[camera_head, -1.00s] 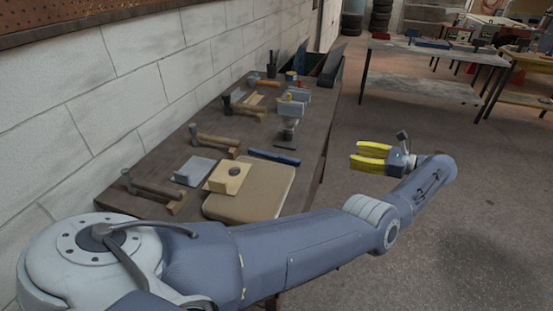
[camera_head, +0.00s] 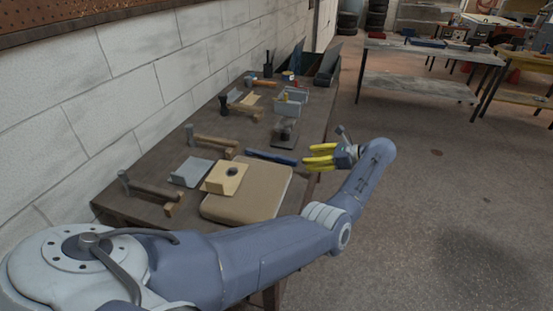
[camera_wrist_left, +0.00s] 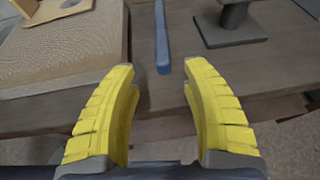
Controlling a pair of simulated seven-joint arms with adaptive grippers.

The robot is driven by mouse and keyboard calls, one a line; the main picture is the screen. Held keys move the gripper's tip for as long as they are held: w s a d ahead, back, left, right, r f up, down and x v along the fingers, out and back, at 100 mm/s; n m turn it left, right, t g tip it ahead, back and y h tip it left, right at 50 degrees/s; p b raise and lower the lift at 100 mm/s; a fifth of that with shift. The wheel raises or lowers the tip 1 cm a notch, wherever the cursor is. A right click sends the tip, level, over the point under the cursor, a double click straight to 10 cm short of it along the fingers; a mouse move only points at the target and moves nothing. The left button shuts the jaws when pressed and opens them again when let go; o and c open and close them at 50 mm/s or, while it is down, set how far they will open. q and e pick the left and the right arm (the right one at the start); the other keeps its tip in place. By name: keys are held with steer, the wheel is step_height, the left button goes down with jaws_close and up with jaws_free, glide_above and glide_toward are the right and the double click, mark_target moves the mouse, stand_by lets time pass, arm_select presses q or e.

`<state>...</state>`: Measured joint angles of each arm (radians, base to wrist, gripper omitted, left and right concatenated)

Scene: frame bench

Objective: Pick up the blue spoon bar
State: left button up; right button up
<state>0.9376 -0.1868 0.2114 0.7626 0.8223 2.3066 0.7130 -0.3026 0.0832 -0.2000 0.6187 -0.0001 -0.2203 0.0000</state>
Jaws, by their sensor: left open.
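The blue spoon bar (camera_head: 271,157) lies flat on the dark workbench, just beyond a tan board. In the left wrist view the bar (camera_wrist_left: 162,40) runs away from me, ahead of the gap between the fingers. My left gripper (camera_head: 311,157) has yellow fingers and is open and empty, at the bench's right edge, to the right of the bar's end. In the left wrist view its fingertips (camera_wrist_left: 159,75) are spread to either side of the bar's near end, apart from it. My right gripper is not in view.
The tan board (camera_head: 262,190) lies nearer, with a cream block (camera_head: 225,176) by its left edge. A dark-based stand (camera_head: 285,133) is just beyond the bar. Several hammers on wooden rests (camera_head: 211,144) line the wall side. The floor right of the bench is clear.

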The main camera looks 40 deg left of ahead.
mark_target(295, 160)
arm_select(q)
steer(key=shift+x, duration=3.6)
steer(key=shift+w+f, duration=0.1)
steer(key=shift+w, duration=0.1)
jaws_close()
